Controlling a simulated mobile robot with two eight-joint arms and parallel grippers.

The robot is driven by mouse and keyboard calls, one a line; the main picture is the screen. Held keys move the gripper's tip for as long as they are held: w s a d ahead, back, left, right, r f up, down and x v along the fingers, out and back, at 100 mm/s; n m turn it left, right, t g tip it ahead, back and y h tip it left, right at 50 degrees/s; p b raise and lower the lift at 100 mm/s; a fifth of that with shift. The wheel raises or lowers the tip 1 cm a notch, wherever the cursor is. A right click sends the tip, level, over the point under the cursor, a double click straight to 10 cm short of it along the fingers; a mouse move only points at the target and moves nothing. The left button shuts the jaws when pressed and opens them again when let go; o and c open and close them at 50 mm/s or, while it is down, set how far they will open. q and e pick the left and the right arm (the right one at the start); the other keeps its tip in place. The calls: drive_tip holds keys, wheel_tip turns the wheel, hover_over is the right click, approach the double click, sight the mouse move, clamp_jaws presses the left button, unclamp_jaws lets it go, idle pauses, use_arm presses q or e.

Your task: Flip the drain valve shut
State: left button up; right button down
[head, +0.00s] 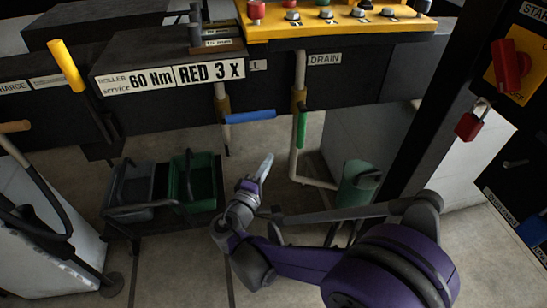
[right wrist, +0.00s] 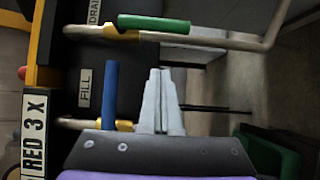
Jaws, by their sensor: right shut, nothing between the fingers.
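The drain valve's green handle (head: 302,130) hangs down along the pale pipe below the DRAIN label (head: 324,59). In the right wrist view the green handle (right wrist: 153,24) lies along its pipe, beside a brass valve body (right wrist: 122,35). My right gripper (head: 266,165) is shut and empty, below and left of the green handle in the head view, apart from it. In the right wrist view its closed fingertips (right wrist: 160,75) lie between the green handle and the blue fill handle (right wrist: 111,95), seemingly touching neither. My left gripper is not in view.
The blue handle (head: 250,116) sticks out sideways from the neighbouring pipe. A green canister (head: 357,185) stands at the drain pipe's lower end. Grey and green bins (head: 192,180) sit on a low cart at left. A red padlock (head: 468,126) hangs at right.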

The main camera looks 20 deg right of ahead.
sight(301, 126)
drive_tip(key=w+d, duration=0.5)
drive_tip(key=d, duration=0.5)
drive_tip(key=shift+w, duration=0.2)
